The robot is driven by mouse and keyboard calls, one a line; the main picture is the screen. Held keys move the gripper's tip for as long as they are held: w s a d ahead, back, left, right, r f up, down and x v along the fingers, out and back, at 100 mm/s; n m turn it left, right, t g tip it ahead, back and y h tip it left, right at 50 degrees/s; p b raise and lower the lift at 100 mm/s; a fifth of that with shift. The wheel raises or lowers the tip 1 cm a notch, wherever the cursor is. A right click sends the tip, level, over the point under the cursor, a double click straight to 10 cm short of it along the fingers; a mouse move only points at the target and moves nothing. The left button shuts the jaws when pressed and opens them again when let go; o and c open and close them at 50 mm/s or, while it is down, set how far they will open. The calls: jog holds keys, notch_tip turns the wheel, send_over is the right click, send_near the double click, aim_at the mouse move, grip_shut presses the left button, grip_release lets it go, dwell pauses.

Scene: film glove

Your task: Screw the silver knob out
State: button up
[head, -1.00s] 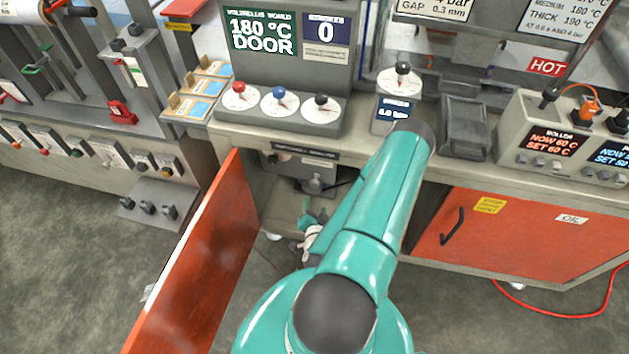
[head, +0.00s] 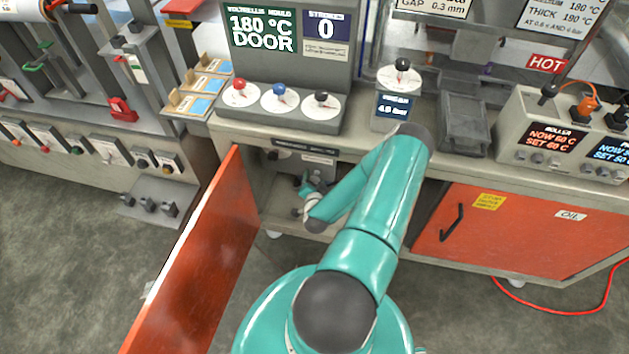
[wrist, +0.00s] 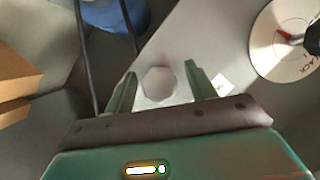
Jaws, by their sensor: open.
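In the wrist view a pale silver, many-sided knob (wrist: 158,86) shows between the two green fingers of my gripper (wrist: 161,74). The fingers are apart, one on each side, with visible gaps between them and the knob. I cannot tell how far the fingertips reach along it. In the head view my gripper (head: 306,184) is inside the open cabinet under the bench, in front of a grey unit (head: 318,163). The silver knob cannot be made out in the head view; my arm and gripper cover that area.
An orange cabinet door (head: 205,255) stands open to the left of my arm, and a shut orange door (head: 475,238) is at the right. In the wrist view a white dial (wrist: 280,45) is at upper right, a blue object (wrist: 112,12) at the top and brown blocks (wrist: 15,85) at left.

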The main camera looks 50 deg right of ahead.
jog(key=c, duration=1)
jog(key=shift+o, duration=0.2)
jog(key=shift+n, duration=0.3)
jog(key=n+g, duration=0.2)
jog(key=shift+w+r+n, duration=0.1)
jog(key=shift+w+n, duration=0.05)
jog(key=shift+n, duration=0.15)
jog(key=n+g+h, duration=0.1)
jog(key=n+g, duration=0.1)
jog(key=n, duration=0.1)
jog(key=shift+a+n+g, duration=0.1)
jog(key=shift+n+g, duration=0.2)
jog(key=n+g+h, duration=0.1)
jog(key=n, duration=0.2)
jog(key=shift+g, duration=0.3)
jog(key=shift+n+g+h, duration=0.7)
jog(key=shift+n+h, duration=0.1)
jog(key=shift+n, duration=0.5)
